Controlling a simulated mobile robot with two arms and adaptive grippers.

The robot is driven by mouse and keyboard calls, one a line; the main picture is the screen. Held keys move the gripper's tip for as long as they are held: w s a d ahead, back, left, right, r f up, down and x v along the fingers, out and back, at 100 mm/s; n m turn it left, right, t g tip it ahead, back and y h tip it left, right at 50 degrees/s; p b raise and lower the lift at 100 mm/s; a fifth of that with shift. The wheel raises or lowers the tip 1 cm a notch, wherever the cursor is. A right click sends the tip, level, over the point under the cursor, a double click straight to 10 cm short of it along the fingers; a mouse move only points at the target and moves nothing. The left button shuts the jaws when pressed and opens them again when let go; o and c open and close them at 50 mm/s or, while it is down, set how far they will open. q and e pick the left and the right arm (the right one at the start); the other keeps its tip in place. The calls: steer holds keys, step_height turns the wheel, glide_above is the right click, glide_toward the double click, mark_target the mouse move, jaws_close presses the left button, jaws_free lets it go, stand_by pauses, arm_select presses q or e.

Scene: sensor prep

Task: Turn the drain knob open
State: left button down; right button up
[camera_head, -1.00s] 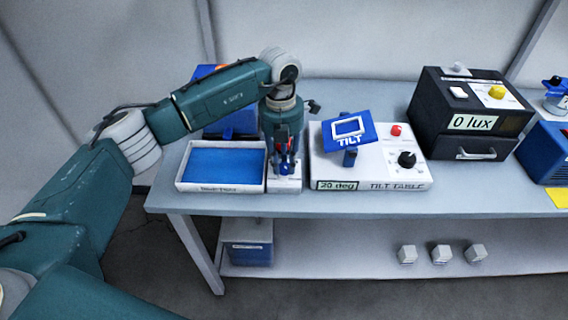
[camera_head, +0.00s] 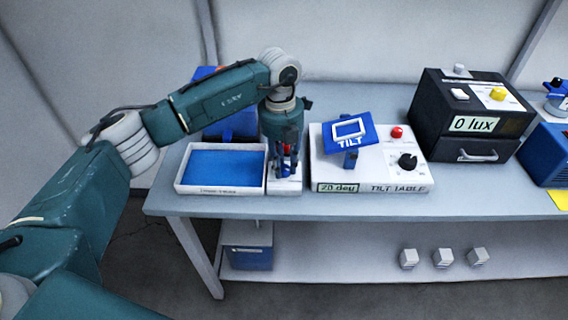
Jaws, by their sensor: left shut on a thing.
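My left gripper (camera_head: 285,169) points straight down over a small white base (camera_head: 284,186) between the blue-lined tray and the tilt table. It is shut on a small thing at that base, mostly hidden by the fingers. I take this to be the drain knob, but its angle cannot be made out. A bit of red shows between the gripper's links. My right gripper is not in view.
A white tray with a blue mat (camera_head: 222,190) lies just left of the gripper. The white tilt table (camera_head: 375,184) stands close on the right. Further right is a black lux box (camera_head: 462,113). A blue bin (camera_head: 246,256) sits on the lower shelf.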

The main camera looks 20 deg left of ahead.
mark_target(282, 167)
arm_select(q)
steer(key=shift+w+r, duration=0.2)
steer(key=shift+r, duration=0.05)
steer(key=c, duration=1.7)
jaws_free()
steer(key=shift+c, duration=0.2)
steer(key=shift+o, duration=1.4)
steer(key=shift+f, duration=0.15)
steer(key=shift+s, duration=0.1)
step_height(282, 167, up, 12)
steer(key=shift+a, duration=0.25)
steer(key=shift+s+f, duration=0.1)
